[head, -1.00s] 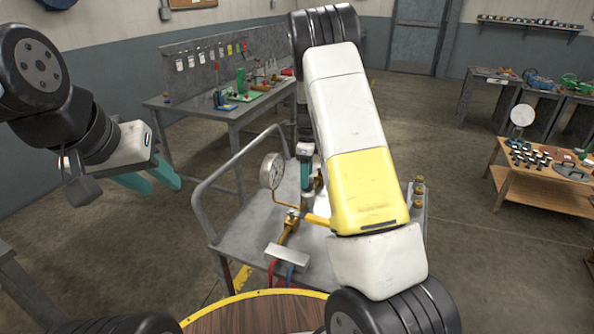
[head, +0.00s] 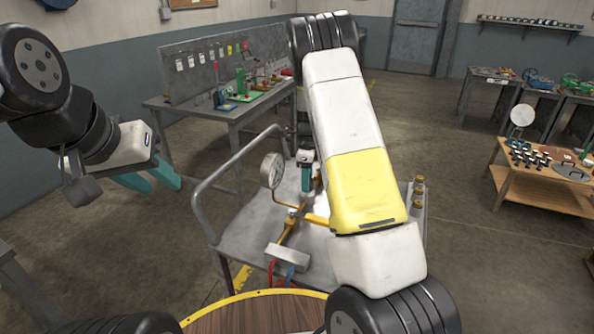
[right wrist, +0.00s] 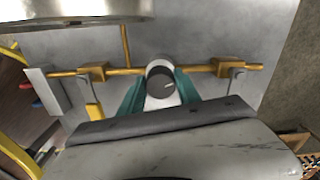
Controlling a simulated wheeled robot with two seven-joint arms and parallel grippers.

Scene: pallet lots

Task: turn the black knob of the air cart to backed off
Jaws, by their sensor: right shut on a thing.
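The air cart (head: 238,238) stands in front of me with a grey deck and a bent tube handle. Its black knob (right wrist: 159,86) sits on a pale round body on the brass pipe, in the middle of the right wrist view. A short light mark on its face points roughly right. My right gripper (right wrist: 160,97) has a teal finger on each side of the knob and is shut on it. In the head view my right gripper (head: 308,178) hides the knob. My left gripper (head: 150,181) is open and empty in the air, left of the cart.
A round pressure gauge (head: 271,170) rises from the brass pipe (head: 288,231) close left of my right gripper. Brass fittings (head: 419,191) stand at the cart's right edge. A workbench (head: 203,116) is behind; a wooden table (head: 541,193) is at right.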

